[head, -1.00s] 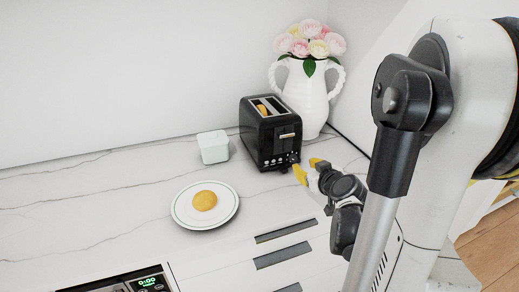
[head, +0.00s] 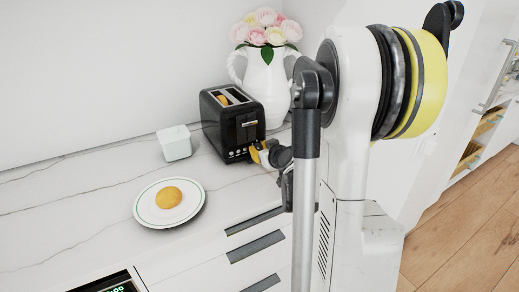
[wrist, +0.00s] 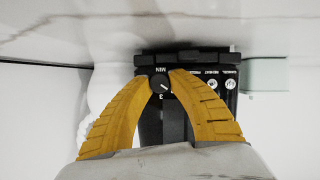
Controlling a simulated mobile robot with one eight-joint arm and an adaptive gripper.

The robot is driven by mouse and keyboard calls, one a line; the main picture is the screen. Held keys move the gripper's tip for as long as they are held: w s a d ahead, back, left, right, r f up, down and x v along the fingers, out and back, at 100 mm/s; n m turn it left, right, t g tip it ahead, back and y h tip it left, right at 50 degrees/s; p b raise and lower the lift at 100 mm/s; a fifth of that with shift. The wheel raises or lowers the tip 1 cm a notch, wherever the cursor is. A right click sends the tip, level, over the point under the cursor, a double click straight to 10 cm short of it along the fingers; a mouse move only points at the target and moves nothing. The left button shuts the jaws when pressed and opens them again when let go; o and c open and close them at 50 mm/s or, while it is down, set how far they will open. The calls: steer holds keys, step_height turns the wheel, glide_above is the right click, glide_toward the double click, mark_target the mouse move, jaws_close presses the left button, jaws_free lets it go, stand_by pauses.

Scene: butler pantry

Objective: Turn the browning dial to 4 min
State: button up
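The black toaster (head: 232,122) stands on the marble counter near the wall, with toast in its slots. My yellow-fingered gripper (head: 262,153) is at the lower right of its front face. In the wrist view, which shows the toaster upside down, the round black browning dial (wrist: 159,85) has a white pointer line and a "MIN" label beside it. My gripper's fingertips (wrist: 164,75) lie on either side of the dial, close to it. I cannot tell whether they press on it. The scale marks are mostly hidden or too small to read.
A white plate (head: 142,213) with a round yellow-orange food item (head: 168,197) lies in front of the toaster. A small white box (head: 175,143) stands to its left. A white vase of flowers (head: 266,85) is close behind it. Counter at the left is clear.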

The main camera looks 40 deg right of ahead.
jaws_close()
steer(key=m+y, duration=0.2)
steer(key=m, duration=0.1)
steer(key=shift+d+m+y, duration=0.15)
steer(key=shift+m+y, duration=0.15)
steer(key=shift+y, duration=0.1)
steer(key=m+t+y, duration=0.1)
steer(key=m, duration=0.2)
steer(key=shift+y, duration=0.4)
steer(key=m+t+y, duration=0.1)
steer(key=m, duration=0.1)
steer(key=m+y, duration=0.1)
steer(key=m, duration=0.1)
steer(key=shift+d+f+t, duration=0.1)
steer(key=shift+t, duration=0.3)
steer(key=shift+m+t+y, duration=0.4)
steer(key=shift+m+t, duration=0.6)
steer(key=shift+m, duration=1)
